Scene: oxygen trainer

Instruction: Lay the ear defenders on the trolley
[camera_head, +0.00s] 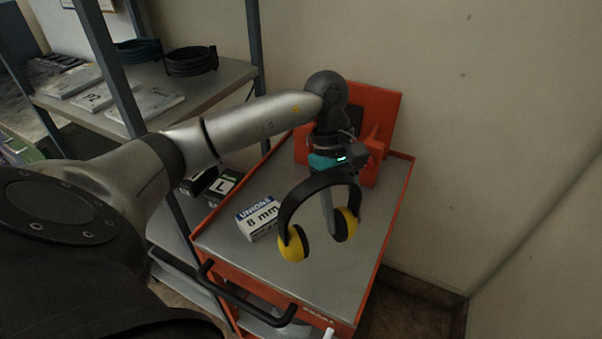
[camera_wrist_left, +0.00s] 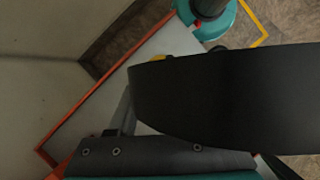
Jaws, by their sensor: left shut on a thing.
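My left gripper (camera_head: 330,218) is shut on the headband of the ear defenders (camera_head: 322,181), which have a black band and yellow cups. They hang cups down over the trolley (camera_head: 325,265), which has a grey top and orange rim. The cups look to be near the top; I cannot tell whether they touch it. In the left wrist view the black band (camera_wrist_left: 235,95) fills the right side and hides much of the trolley. My right gripper is not in view.
Grey shelving (camera_head: 215,88) is to the left, a wall to the right. The trolley's front right is clear.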

